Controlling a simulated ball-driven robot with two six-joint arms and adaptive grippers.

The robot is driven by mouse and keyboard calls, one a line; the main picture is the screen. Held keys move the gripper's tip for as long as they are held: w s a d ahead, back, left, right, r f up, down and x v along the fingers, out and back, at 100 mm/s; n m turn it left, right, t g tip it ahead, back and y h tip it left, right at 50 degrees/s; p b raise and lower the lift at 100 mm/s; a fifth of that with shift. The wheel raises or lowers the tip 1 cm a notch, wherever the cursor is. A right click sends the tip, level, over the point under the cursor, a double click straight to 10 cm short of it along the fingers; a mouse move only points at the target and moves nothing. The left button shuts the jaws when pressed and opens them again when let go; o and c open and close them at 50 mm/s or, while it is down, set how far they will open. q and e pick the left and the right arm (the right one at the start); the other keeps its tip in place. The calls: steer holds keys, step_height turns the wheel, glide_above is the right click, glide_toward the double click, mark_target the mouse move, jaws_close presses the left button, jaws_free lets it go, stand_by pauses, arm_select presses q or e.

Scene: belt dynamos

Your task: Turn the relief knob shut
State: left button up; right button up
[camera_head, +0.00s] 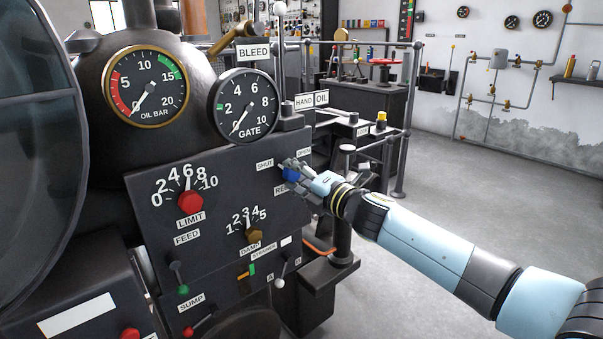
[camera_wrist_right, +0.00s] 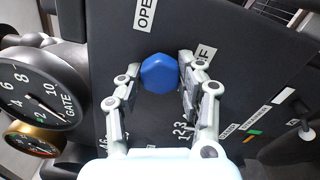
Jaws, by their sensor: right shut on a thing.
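The relief knob (camera_head: 290,174) is a blue faceted knob on the dark front panel, between the SHUT label (camera_head: 265,164) and the OPEN label (camera_head: 304,153). A label below it is partly hidden. My right gripper (camera_head: 287,170) reaches it from the right, with its fingers around it. In the right wrist view, the blue knob (camera_wrist_right: 160,73) sits between the two fingertips of my right gripper (camera_wrist_right: 158,67), which is shut on it. No pointer mark on the knob shows clearly. My left gripper is not in view.
A red LIMIT knob (camera_head: 190,201) and a brown DAMP knob (camera_head: 254,235) sit on the same panel. The oil gauge (camera_head: 146,87) and gate gauge (camera_head: 244,106) are above. A railing (camera_head: 408,120) stands behind. Open floor (camera_head: 450,190) lies to the right.

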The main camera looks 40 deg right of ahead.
steer(key=shift+n, duration=1)
steer(key=shift+r+n, duration=0.15)
steer(key=shift+n, duration=0.25)
steer(key=o, duration=1.1)
steer(key=shift+d, duration=0.1)
steer(key=shift+o, duration=0.2)
